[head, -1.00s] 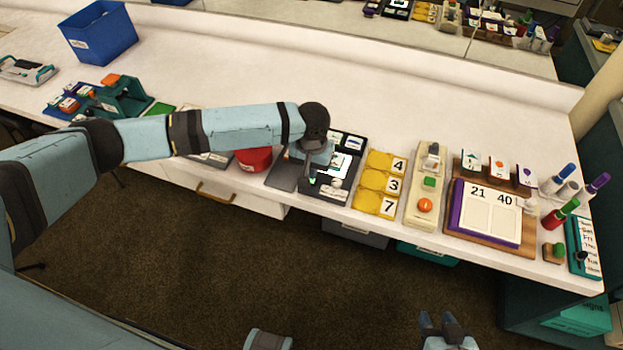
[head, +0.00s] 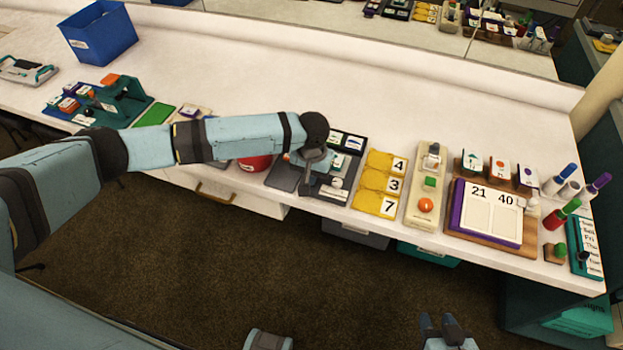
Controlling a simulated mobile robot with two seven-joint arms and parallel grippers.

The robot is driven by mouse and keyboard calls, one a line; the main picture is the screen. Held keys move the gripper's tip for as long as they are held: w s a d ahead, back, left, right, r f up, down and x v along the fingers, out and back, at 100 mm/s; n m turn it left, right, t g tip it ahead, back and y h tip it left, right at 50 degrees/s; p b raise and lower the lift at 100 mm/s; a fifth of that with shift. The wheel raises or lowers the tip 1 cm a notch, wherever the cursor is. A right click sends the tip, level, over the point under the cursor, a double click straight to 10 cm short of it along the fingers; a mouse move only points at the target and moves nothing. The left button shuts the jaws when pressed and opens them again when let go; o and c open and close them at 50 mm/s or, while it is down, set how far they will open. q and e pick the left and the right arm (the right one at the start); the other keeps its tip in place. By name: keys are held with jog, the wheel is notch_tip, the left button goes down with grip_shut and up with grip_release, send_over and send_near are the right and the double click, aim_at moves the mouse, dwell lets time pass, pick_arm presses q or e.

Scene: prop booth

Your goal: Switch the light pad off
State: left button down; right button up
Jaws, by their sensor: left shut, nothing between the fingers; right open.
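The light pad (head: 342,163) sits in a dark tray on the white counter, near its front edge, partly hidden by my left gripper and wrist. The part of its panel that shows looks grey and unlit. My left gripper (head: 304,186) is shut and empty, pointing down at the left front side of the pad. I cannot tell whether its tips touch the pad, and any button there is hidden. My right gripper (head: 446,326) is open and empty, low in the view, in front of the counter and away from the pad.
Yellow trays with number cards (head: 381,183) stand right of the pad, then a beige panel with buttons (head: 427,186) and a wooden board (head: 490,240). A red container (head: 255,163) is left of the pad. A blue bin (head: 98,33) stands far left. The counter behind is clear.

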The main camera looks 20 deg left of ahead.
pick_arm(q)
jog(key=shift+r+p, duration=1.1)
jog(key=shift+p, duration=0.2)
notch_tip(320, 180, up, 3)
jog(key=p, duration=0.3)
jog(key=shift+f, duration=0.15)
jog(key=shift+r+p, duration=0.55)
jog(key=shift+p, duration=0.05)
